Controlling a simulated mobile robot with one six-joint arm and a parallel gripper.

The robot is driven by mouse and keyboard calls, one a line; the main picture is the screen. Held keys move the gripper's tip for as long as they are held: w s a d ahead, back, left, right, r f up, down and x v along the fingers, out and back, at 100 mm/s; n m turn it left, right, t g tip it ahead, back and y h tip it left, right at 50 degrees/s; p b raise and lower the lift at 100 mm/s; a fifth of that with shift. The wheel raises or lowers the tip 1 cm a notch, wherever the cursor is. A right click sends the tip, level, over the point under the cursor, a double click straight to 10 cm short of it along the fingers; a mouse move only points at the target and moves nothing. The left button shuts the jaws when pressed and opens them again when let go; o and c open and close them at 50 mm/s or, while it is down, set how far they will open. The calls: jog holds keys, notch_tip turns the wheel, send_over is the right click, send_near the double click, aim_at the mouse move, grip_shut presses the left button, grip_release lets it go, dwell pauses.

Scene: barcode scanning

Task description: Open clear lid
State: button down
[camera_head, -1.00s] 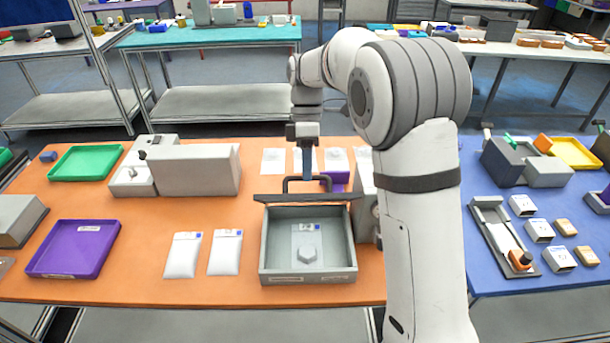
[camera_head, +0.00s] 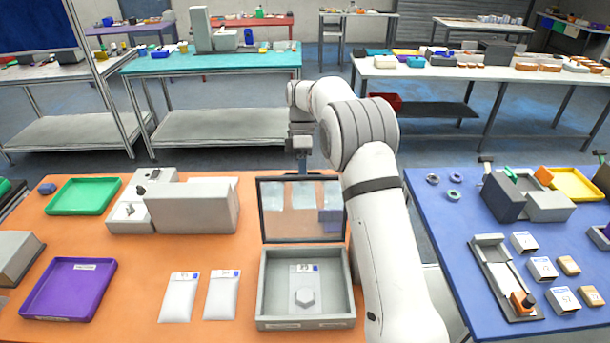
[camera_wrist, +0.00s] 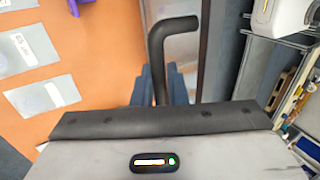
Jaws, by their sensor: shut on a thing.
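The clear lid (camera_head: 288,230), a transparent pane in a dark frame, stands roughly upright at the back edge of the grey box (camera_head: 264,290). Things behind show through it. Inside the open box lies a flat clear packet (camera_head: 304,298) with a hexagonal part and a label. My gripper (camera_head: 302,168) is at the lid's top edge, with the fingers pointing down. In the wrist view, the black bent handle (camera_wrist: 158,55) runs into the blue-grey fingers (camera_wrist: 175,85), which are shut on it. The grip itself is partly hidden by the wrist.
Two white packets (camera_head: 179,297) lie left of the box, with a purple tray (camera_head: 68,290) farther left. A grey machine (camera_head: 190,210) stands behind them. My arm covers the table right of the box. A blue table (camera_head: 445,240) is at the right.

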jog(key=shift+w+f, duration=0.35)
jog(key=shift+w, duration=0.4)
jog(key=c, duration=1.5)
grip_release()
jog(key=shift+w+f, duration=0.15)
jog(key=shift+w, duration=0.1)
jog(key=shift+o, duration=1.2)
jog(key=shift+w+f, duration=0.2)
jog(key=shift+w, duration=0.15)
jog(key=shift+s+r, duration=0.2)
jog(key=shift+s, duration=0.05)
jog(key=shift+c, duration=1)
jog(key=shift+o, duration=0.3)
jog(key=shift+w, duration=0.1)
jog(key=shift+r, duration=0.1)
jog(key=shift+c, duration=0.3)
